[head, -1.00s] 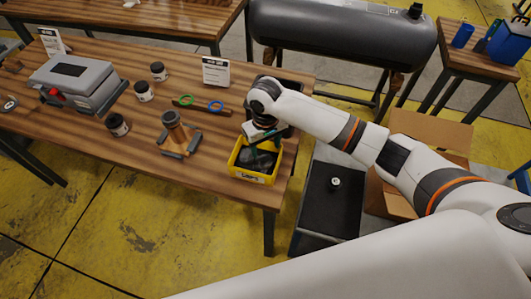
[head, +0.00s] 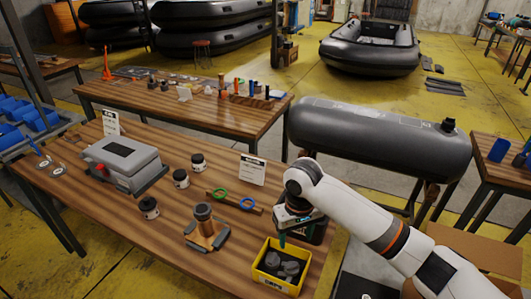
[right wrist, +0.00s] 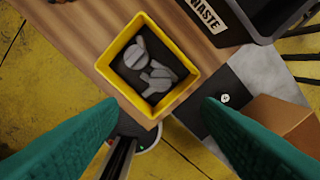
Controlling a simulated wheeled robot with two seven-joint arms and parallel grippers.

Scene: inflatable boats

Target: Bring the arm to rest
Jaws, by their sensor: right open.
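My right arm reaches in from the right in the head view. Its gripper (head: 283,232), with teal fingers, is above the back edge of a small yellow bin (head: 273,285) at the near right corner of the wooden table. The bin holds several dark grey pieces. In the right wrist view the two teal fingers of the gripper (right wrist: 160,106) stand wide apart with nothing between them. The yellow bin (right wrist: 106,68) and its grey pieces lie below and ahead of them. My left gripper is in neither view.
A black waste bin (head: 317,232) stands close behind the gripper. A clamp-like stand (head: 206,230), dark jars (head: 148,207), a grey case (head: 124,163) and green and blue rings (head: 220,195) occupy the table. A large black tube (head: 380,140) lies behind the arm.

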